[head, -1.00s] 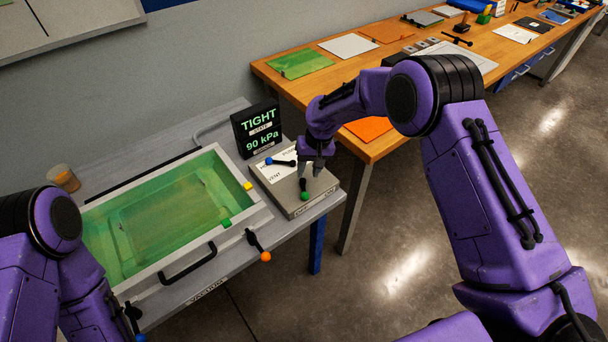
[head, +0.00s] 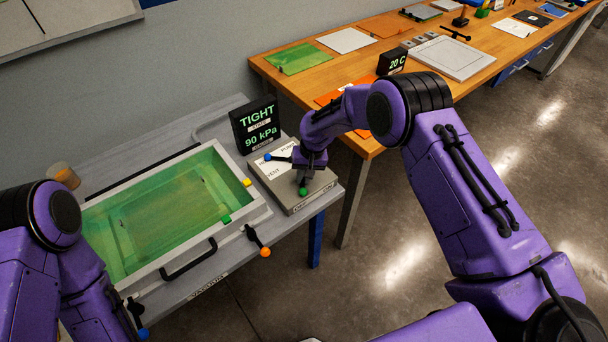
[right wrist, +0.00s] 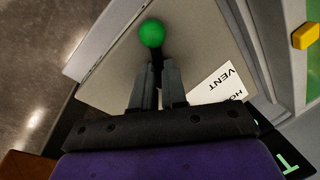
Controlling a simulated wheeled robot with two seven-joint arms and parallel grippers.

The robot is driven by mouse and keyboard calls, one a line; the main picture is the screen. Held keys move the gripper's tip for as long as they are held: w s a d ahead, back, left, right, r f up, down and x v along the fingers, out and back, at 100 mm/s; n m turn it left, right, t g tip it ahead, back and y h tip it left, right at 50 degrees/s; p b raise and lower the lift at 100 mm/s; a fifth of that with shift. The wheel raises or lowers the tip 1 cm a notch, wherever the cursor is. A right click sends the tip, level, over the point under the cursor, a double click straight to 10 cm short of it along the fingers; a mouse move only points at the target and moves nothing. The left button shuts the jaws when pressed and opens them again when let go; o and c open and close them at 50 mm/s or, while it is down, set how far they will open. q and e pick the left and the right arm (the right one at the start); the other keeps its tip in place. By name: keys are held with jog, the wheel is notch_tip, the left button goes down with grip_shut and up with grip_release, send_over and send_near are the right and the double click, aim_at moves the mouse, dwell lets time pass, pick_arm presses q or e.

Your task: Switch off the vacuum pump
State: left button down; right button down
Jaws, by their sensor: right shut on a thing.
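The pump control box (head: 318,187) is a grey box with a white label sheet reading PUMP and VENT, on the right end of the grey bench. A lever with a green ball knob (head: 303,191) stands at its front. My right gripper (head: 302,180) is shut on this lever just below the knob. The right wrist view shows the green knob (right wrist: 151,33) beyond the close-set fingers (right wrist: 158,78). A blue-knobbed lever (head: 268,157) lies on the same box, its other end hidden by my right gripper. My left gripper is out of view; only its arm shows.
A display (head: 257,127) reads TIGHT and 90 kPa behind the box. A wooden table (head: 290,78) stands behind.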

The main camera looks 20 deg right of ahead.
jog(key=shift+m, duration=0.4)
jog(key=c, duration=1.2)
grip_release()
jog(key=shift+a, duration=0.1)
jog(key=shift+o, duration=0.2)
notch_tip(320, 180, up, 10)
jog(key=d+b, duration=0.2)
jog(key=shift+s, duration=0.2)
jog(key=shift+r, duration=0.1)
